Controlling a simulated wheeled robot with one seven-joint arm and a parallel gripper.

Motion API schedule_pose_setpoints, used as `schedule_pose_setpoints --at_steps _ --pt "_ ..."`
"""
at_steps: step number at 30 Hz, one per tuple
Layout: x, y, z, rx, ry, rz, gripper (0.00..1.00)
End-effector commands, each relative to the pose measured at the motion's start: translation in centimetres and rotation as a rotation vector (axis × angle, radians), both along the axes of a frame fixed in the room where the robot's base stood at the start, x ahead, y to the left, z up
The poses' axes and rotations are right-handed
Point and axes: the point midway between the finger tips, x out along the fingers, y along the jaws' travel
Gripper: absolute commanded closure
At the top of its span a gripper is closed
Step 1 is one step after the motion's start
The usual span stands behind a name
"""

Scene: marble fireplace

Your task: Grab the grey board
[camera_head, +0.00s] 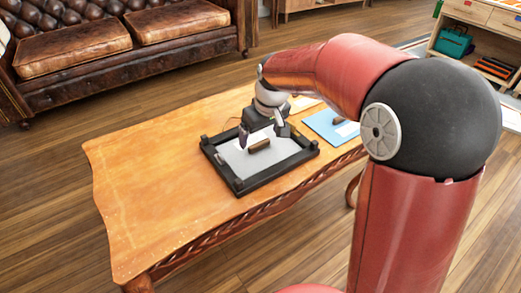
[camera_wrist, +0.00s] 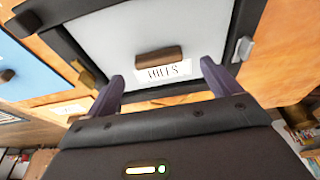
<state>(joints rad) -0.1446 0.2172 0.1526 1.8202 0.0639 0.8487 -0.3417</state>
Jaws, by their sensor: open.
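The grey board (camera_head: 238,160) is a flat light-grey panel lying in a black frame (camera_head: 238,187) on the wooden table. A brown handle (camera_head: 260,146) sticks up from its middle. In the wrist view the board (camera_wrist: 150,28) fills the top, with the brown handle (camera_wrist: 159,55) and a white label (camera_wrist: 164,71) beside it. My gripper (camera_head: 263,132) is open, its fingers pointing down over the board. In the wrist view my gripper (camera_wrist: 163,72) has its dark fingers apart, one to each side of the handle; I cannot tell the exact height or any contact.
The wooden table (camera_head: 140,165) is bare on its left side. A blue board (camera_head: 325,122) with a dark handle lies right of the frame. A brown leather sofa (camera_head: 110,45) stands behind, and a shelf (camera_head: 480,45) stands at the back right.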

Motion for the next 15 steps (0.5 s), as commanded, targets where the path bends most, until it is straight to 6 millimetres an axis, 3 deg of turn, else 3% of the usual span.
schedule_pose_setpoints --at_steps 1,6,15 --pt "0.2 0.0 -1.1 -0.001 0.003 0.0 0.11" --pt "0.7 0.2 -3.2 -0.001 0.003 0.0 0.11" --pt "0.8 0.3 -3.6 0.0 0.0 -0.001 0.11"
